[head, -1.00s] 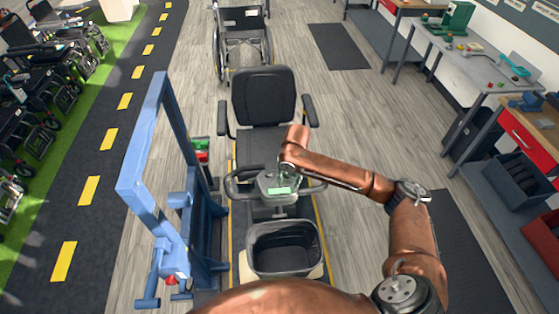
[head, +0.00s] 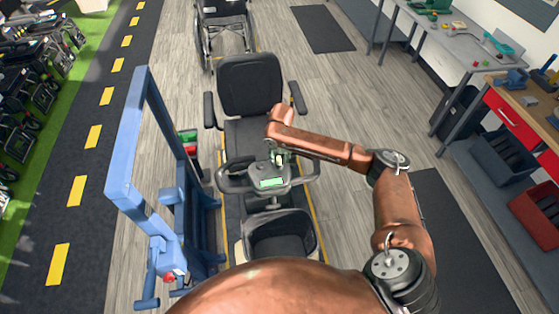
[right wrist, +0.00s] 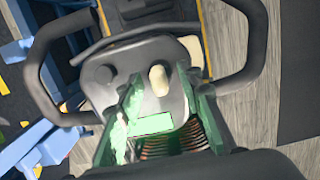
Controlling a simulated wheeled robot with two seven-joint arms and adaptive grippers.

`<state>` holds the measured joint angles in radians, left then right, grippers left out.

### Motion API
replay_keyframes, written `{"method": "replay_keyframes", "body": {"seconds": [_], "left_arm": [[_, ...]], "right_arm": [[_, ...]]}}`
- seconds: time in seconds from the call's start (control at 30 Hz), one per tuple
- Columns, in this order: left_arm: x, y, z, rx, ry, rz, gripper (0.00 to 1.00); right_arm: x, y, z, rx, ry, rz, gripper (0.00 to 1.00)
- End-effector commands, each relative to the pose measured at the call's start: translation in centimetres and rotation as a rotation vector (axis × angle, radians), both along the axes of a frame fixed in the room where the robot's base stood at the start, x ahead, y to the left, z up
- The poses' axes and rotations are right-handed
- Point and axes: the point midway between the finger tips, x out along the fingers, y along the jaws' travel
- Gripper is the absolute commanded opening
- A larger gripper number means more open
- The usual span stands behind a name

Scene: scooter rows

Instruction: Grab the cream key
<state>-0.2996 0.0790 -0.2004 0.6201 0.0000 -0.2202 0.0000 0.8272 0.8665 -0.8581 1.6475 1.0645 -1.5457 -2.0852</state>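The cream key (right wrist: 158,80) shows in the right wrist view as a short, rounded, upright piece on the grey console of the scooter's tiller (right wrist: 105,95). My right gripper (head: 279,158) is over the console in the head view. In the right wrist view its two green fingers are apart, one on each side of the key in the picture. I cannot tell whether either finger touches it. The key is not clearly visible in the head view. The console (head: 268,182) has a lit green display. My left gripper is not in view.
Black looped handlebars (right wrist: 245,75) flank the console. The scooter's black seat (head: 250,85) is behind it, and a dark basket (head: 282,235) is in front. A blue frame (head: 125,150) stands close on the left. Workbenches (head: 470,45) line the right.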

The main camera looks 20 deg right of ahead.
Motion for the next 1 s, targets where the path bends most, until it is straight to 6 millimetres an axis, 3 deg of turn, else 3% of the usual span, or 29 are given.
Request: {"method": "replay_keyframes", "body": {"seconds": [0.1,0.2,0.67,1.0], "left_arm": [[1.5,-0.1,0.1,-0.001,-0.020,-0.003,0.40],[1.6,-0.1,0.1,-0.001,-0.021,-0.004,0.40],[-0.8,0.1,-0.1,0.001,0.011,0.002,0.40],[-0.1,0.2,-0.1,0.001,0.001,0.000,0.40]], "right_arm": [[0.0,0.0,0.0,0.000,0.000,0.000,0.33],[0.0,0.0,0.0,0.000,0.000,-0.001,0.32],[-0.1,-0.1,0.0,0.000,0.000,-0.002,0.00],[0.0,-0.1,0.3,0.001,-0.001,-0.003,0.00]]}}
